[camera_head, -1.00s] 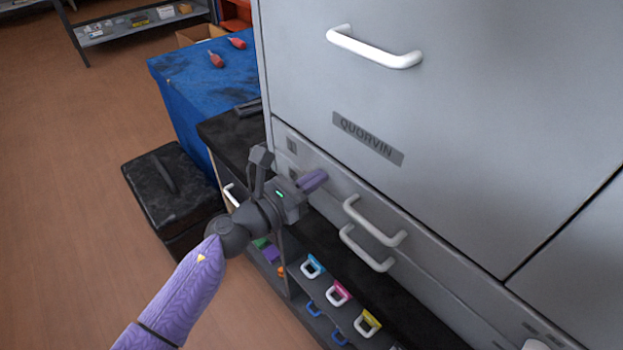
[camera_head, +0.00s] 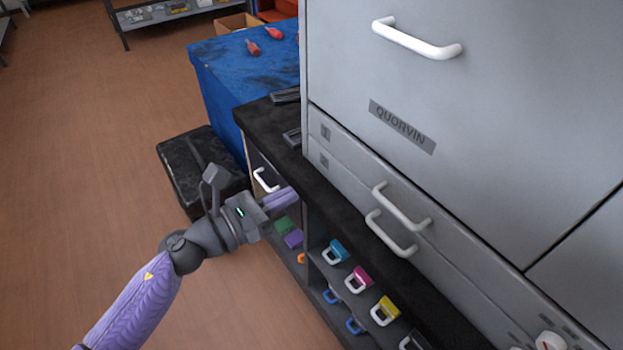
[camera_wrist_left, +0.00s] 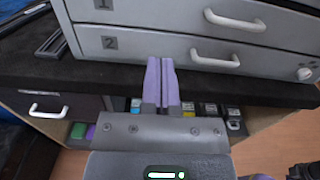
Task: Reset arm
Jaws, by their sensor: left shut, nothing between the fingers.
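My left gripper (camera_head: 280,199) comes in from the lower left in the head view. Its purple fingers are shut with nothing between them, in front of the dark cabinet below the grey printer (camera_head: 470,130). In the left wrist view the closed fingertips (camera_wrist_left: 160,64) point toward the black counter and the printer's drawers marked 1 and 2. The fingers look apart from the drawer handles (camera_head: 390,233).
Toner cartridges with cyan (camera_head: 335,251), magenta (camera_head: 358,279) and yellow (camera_head: 384,311) fronts sit in the shelf under the black counter (camera_head: 325,185). A black box (camera_head: 195,170) stands on the floor. Open wooden floor (camera_head: 80,180) lies to the left.

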